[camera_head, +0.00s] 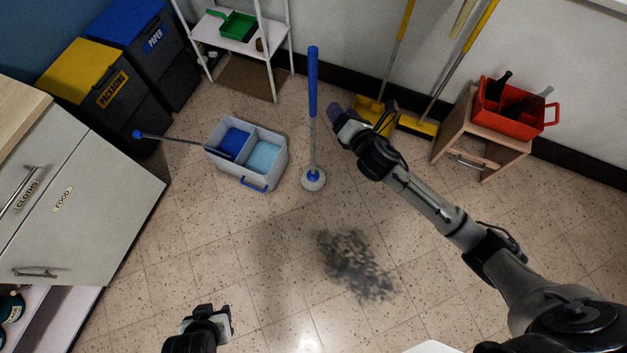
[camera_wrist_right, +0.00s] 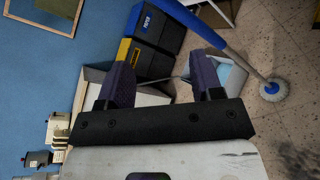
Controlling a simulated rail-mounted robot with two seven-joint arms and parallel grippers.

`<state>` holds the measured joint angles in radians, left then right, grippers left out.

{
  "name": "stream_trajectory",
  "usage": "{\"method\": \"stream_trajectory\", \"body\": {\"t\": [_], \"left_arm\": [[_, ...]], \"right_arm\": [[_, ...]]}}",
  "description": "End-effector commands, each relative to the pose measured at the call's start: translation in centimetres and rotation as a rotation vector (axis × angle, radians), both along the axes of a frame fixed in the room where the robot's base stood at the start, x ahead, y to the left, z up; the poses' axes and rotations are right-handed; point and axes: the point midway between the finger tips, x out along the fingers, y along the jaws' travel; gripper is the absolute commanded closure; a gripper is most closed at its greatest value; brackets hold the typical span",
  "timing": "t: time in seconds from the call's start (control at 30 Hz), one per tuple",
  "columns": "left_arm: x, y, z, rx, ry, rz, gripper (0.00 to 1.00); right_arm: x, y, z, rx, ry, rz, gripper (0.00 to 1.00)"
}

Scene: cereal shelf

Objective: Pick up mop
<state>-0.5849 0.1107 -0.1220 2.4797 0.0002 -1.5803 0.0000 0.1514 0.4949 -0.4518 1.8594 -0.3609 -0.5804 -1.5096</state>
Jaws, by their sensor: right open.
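The mop (camera_head: 313,85) stands upright on the floor, with a blue upper handle, a grey lower pole and a round whitish head (camera_head: 313,180). My right gripper (camera_head: 360,112) is open and empty, just right of the mop's pole in the head view. In the right wrist view the mop (camera_wrist_right: 238,60) slants past beyond the right finger, outside the gap between the fingers (camera_wrist_right: 162,82). No touch shows. My left gripper (camera_head: 207,318) is low in the head view, far from the mop, and looks open and empty.
A two-part bucket (camera_head: 250,181) with a stick leaning out stands left of the mop. Yellow brooms (camera_head: 420,126) lean at the wall behind my right gripper. A stool (camera_head: 455,140) bears a red crate (camera_head: 495,123). A dark dirt patch (camera_head: 355,265) lies on open floor.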

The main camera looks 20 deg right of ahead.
Motion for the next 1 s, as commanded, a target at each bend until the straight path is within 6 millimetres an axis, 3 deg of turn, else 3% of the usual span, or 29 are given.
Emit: {"method": "stream_trajectory", "body": {"t": [0.03,0.3,0.63,1.0], "left_arm": [[0.0,0.0,-3.5,0.000,0.000,0.000,0.57],[0.1,0.2,-9.5,0.005,-0.004,-0.002,0.57],[0.2,0.5,-11.9,0.015,-0.005,-0.008,0.57],[0.2,0.4,-13.5,0.013,-0.007,-0.006,0.57]], "right_arm": [[1.3,-0.3,-2.6,-0.097,-0.046,0.036,0.40],[5.2,-1.4,-5.6,-0.509,-0.228,0.176,0.40],[7.7,-1.7,-6.4,-0.700,-0.312,0.229,0.40],[13.4,-0.2,-6.4,-0.705,-0.313,0.231,0.40]]}}
